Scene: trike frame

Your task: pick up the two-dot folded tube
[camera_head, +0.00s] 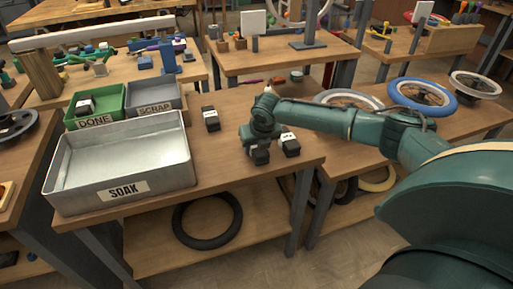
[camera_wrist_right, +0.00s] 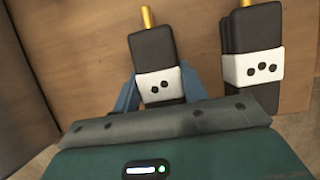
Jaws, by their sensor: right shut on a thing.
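The two-dot folded tube (camera_wrist_right: 158,62) is black with a white band bearing two dots and a gold tip, and it sits between the blue fingers of my right gripper (camera_wrist_right: 160,88) in the right wrist view. The fingers are shut on it. In the head view my right gripper (camera_head: 260,143) is over the bench, with the black tube (camera_head: 260,157) just below it. I cannot tell whether the tube touches the bench. A three-dot folded tube (camera_wrist_right: 263,68) lies to its right, close by, and also shows in the head view (camera_head: 291,148). My left gripper is not in view.
Another black tube (camera_head: 211,119) with a white band lies apart on the bench. A grey SOAK tray (camera_head: 120,163) fills the bench's left side. Behind it are a green DONE bin (camera_head: 96,122), holding a black and white piece, and a grey SCRAP bin (camera_head: 155,108).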

